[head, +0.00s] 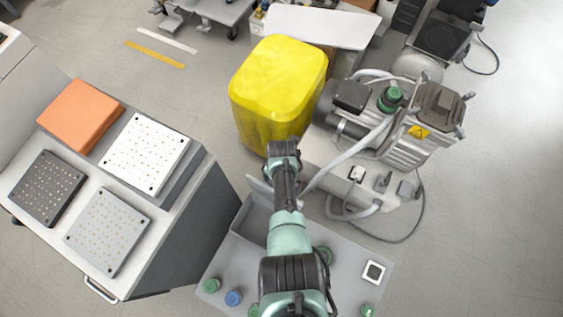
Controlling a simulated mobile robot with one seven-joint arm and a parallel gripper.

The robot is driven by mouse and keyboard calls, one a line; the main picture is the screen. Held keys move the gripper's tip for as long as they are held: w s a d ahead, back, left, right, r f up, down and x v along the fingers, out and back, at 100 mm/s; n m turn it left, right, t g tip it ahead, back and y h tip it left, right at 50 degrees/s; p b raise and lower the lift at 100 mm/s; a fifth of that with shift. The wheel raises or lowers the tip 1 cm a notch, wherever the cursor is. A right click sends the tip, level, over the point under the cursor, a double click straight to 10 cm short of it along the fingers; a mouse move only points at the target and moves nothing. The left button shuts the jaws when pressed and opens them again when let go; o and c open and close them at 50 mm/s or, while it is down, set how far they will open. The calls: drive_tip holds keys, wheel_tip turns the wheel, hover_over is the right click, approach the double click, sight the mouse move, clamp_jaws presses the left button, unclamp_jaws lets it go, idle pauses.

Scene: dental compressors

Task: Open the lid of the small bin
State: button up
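The small bin (262,125) is yellow with rounded corners and stands upright on the floor at the upper middle of the head view. Its yellow lid (280,68) lies flat over the top and looks closed. My arm reaches up from the bottom of the picture, and its end, with my gripper (284,149), is at the near lower edge of the bin in the picture. It overlaps the bin there, and I cannot tell whether they touch. The fingers are too small and hidden to show whether they are open or shut.
A dental compressor (405,145) with hoses stands close on the bin's right, its cable on the floor. A cabinet at left carries an orange block (80,117) and several perforated plates (146,153). Open floor (200,90) lies left of the bin.

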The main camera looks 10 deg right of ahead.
wheel_tip(320, 180, up, 13)
drive_tip(key=p, duration=0.4)
drive_tip(key=shift+f, duration=0.15)
drive_tip(key=shift+d, duration=0.1)
